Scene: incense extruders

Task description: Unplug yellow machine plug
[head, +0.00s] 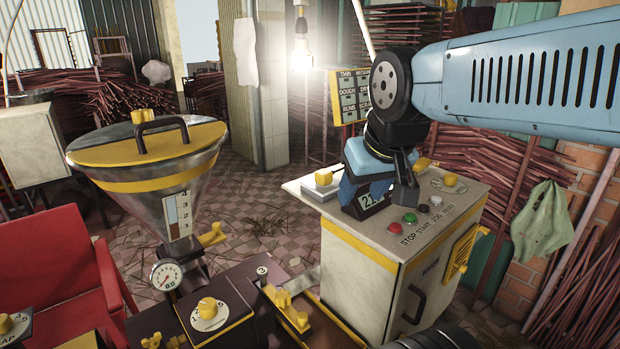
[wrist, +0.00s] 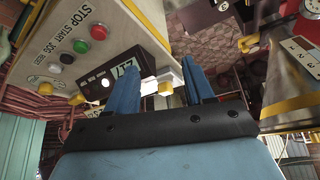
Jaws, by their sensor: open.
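My gripper (head: 366,184) is in front of and over the cream control cabinet (head: 362,278), which has yellow trim. In the wrist view its two blue fingers (wrist: 157,68) stand apart with nothing held between them. The cabinet top carries red, green, white and dark buttons, a small display partly behind my gripper, and a yellow knob (head: 323,177) at its left. A yellow block also shows between my fingers in the wrist view (wrist: 165,88), beyond them. I cannot make out a plug for certain in either view. Touching or apart from the cabinet cannot be told.
A metal hopper with a yellow lid (head: 147,143) stands at left, above a dark machine bed with yellow knobs (head: 207,307). A red chair (head: 60,270) is at far left. Incense bundles (head: 480,165) line the wall. Tiled floor (head: 255,205) is open behind the hopper.

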